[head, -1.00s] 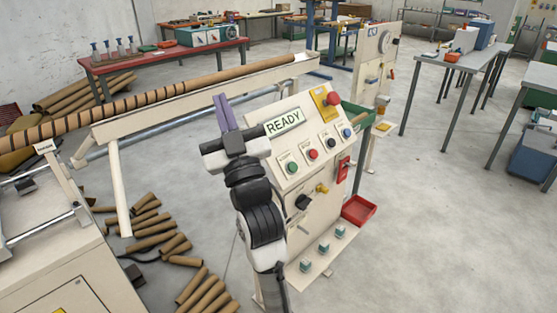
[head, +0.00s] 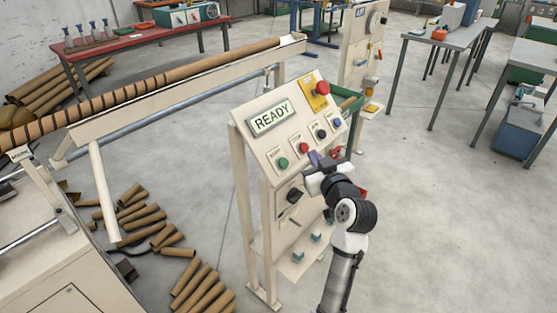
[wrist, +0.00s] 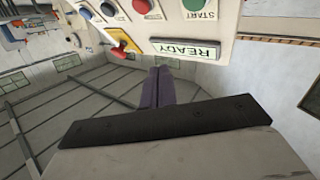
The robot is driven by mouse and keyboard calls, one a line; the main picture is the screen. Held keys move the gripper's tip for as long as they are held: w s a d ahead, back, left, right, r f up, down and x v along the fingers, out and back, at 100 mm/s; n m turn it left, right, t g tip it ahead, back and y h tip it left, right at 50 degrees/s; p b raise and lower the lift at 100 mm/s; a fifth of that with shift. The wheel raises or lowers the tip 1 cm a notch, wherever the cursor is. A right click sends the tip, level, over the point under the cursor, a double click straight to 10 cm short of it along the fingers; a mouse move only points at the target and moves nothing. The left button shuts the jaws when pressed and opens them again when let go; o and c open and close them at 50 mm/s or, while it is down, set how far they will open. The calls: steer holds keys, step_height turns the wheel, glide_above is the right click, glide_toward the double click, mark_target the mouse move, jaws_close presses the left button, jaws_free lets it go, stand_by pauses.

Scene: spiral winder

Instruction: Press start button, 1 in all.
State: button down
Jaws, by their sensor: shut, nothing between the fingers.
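The start button is the green button (head: 283,162) at the lower left of the button row on the cream control panel (head: 243,122). In the wrist view, where the panel appears upside down, the green button (wrist: 194,5) sits at the top edge beside a START label. The display (head: 270,117) reads READY, and it also shows in the wrist view (wrist: 185,49). My gripper (head: 314,156) is shut and empty, its purple fingers near the panel's lower edge, right of the green button. The wrist view shows the closed fingers (wrist: 158,88) apart from the buttons.
Red (head: 304,147), black (head: 321,134) and blue (head: 337,122) buttons continue the row. A red mushroom button (head: 322,88) on a yellow plate is above. A dark knob (head: 295,195) is below. Cardboard tubes (head: 195,290) lie on the floor left; floor to the right is clear.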

mark_target(286, 158)
steer(key=w+a+f+b, duration=0.3)
steer(key=w+a+f, duration=0.1)
steer(key=a+f, duration=0.1)
steer(key=shift+a+f, duration=0.3)
stand_by(0.4)
stand_by(2.0)
steer(key=shift+w+a+f+b, duration=0.2)
steer(key=shift+a+f+b, duration=0.05)
steer(key=shift+f+b, duration=0.05)
steer(key=shift+w+a+f+b, duration=0.15)
steer(key=shift+a+f+b, duration=0.15)
stand_by(0.8)
stand_by(0.3)
steer(key=shift+s+d+r, duration=0.35)
steer(key=shift+d+r, duration=0.2)
